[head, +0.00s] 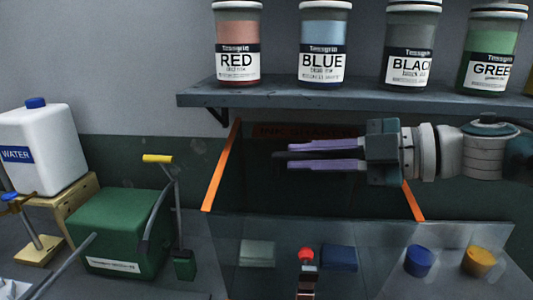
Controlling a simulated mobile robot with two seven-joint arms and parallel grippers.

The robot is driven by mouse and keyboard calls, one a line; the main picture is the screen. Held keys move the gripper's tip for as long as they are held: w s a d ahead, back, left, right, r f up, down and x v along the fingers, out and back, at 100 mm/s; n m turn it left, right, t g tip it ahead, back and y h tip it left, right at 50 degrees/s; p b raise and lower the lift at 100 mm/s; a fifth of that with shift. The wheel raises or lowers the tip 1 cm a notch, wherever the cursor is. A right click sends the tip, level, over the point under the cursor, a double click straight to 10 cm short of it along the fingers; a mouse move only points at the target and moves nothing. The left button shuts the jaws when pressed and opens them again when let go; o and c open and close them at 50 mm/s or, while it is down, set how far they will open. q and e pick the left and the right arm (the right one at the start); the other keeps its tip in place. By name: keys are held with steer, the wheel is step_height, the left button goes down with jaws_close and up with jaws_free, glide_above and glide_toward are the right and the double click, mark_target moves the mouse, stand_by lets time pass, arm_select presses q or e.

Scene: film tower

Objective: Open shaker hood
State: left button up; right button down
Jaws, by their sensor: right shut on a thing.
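The shaker hood appears to be the see-through dark panel with orange side edges (221,166) in the middle, below the shelf. Faint reddish lettering shows at its top, partly behind my right gripper. My right gripper (290,155) comes in from the right, its two purple fingers pointing left across the upper part of the panel. The fingers are close together around a dark strip, which seems to be the hood's bar; most of it is hidden by the fingers. My left gripper is not in view.
A shelf (330,96) above the right gripper holds several labelled jars. At left stand a white water canister (41,148) and a green box (120,230) beside a yellow-handled lever (157,158). A red knob (306,254) stands in front; blue (418,260) and yellow (478,261) items sit right.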

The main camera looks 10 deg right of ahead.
steer(key=c, duration=0.9)
jaws_free()
steer(key=shift+s, duration=0.1)
steer(key=b+v, duration=0.1)
steer(key=v, duration=0.8)
steer(key=shift+s+d+b, duration=0.1)
steer(key=shift+b, duration=0.25)
steer(key=shift+s+d+r, duration=0.15)
steer(key=shift+d, duration=0.05)
